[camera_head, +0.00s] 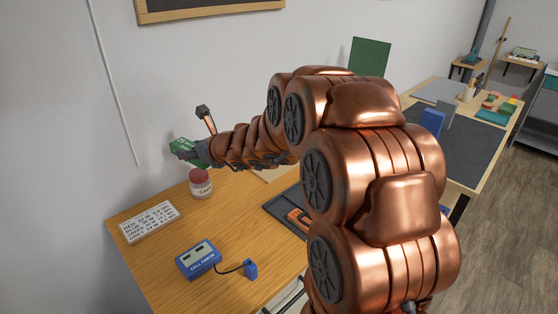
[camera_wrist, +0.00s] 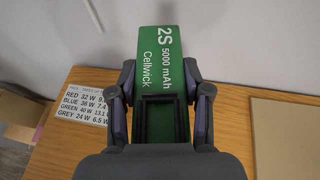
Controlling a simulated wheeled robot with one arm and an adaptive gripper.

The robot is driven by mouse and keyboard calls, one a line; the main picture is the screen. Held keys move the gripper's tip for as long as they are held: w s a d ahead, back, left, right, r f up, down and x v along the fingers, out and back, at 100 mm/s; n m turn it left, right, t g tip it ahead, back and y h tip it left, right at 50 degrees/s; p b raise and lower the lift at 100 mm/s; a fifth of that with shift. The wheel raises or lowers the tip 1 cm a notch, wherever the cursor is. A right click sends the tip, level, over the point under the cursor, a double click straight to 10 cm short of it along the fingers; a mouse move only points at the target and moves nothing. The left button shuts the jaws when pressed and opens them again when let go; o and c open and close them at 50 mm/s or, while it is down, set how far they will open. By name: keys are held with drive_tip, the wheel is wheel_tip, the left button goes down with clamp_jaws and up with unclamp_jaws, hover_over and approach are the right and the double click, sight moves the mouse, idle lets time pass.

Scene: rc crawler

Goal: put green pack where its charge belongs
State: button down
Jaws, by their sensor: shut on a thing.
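The green pack (camera_wrist: 163,66) is held in my gripper (camera_wrist: 160,95). Its label reads "2S 5000 mAh Cellwick" in the wrist view. In the head view the pack (camera_head: 183,146) is up near the wall, above the far left of the wooden table (camera_head: 150,271). The fingers close on it from both sides. A white card (camera_head: 150,222) lists RED, BLUE, GREEN and GREY with W figures; it also shows in the wrist view (camera_wrist: 88,99). A blue cell check meter (camera_head: 197,261) with two small windows, unreadable here, has a cable to a small blue block (camera_head: 250,268).
A red-lidded caps jar (camera_head: 200,183) stands below the pack. A dark tray (camera_head: 277,210) holding an orange item (camera_head: 299,219) lies partly behind my arm. A tan board (camera_wrist: 290,138) lies right in the wrist view. Another table (camera_head: 480,146) with blocks stands at right.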

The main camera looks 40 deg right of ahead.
drive_tip(key=s+d+f+b, duration=0.2)
drive_tip(key=s+d+b, duration=0.1)
drive_tip(key=d, duration=0.6)
drive_tip(key=s+d+f+m+h+b, duration=0.1)
drive_tip(key=s+d+f+b, duration=0.2)
drive_tip(key=d, duration=0.6)
drive_tip(key=s+d+f+m+h+b, duration=0.1)
drive_tip(key=s+d+f+b, duration=0.1)
drive_tip(key=s+d+b, duration=0.2)
drive_tip(key=shift+s+d+f+t, duration=0.1)
drive_tip(key=shift+s+d, duration=0.4)
drive_tip(key=shift+d, duration=0.45)
drive_tip(key=shift+s+d+f+t, duration=0.1)
drive_tip(key=shift+s+d, duration=0.35)
drive_tip(key=shift+d, duration=0.5)
drive_tip(key=shift+s+d+f+t, duration=0.1)
drive_tip(key=shift+s+d, duration=0.4)
drive_tip(key=shift+d, duration=0.45)
drive_tip(key=w, duration=0.5)
drive_tip(key=w+f, duration=0.1)
drive_tip(key=w, duration=0.4)
drive_tip(key=w+d, duration=0.1)
drive_tip(key=w, duration=0.4)
drive_tip(key=shift+w+f, duration=0.2)
drive_tip(key=shift+w, duration=0.05)
drive_tip(key=shift+w+f, duration=0.15)
drive_tip(key=shift+f, duration=0.2)
drive_tip(key=shift+d+f, duration=0.1)
drive_tip(key=shift+f, duration=1.25)
drive_tip(key=shift+f, duration=0.2)
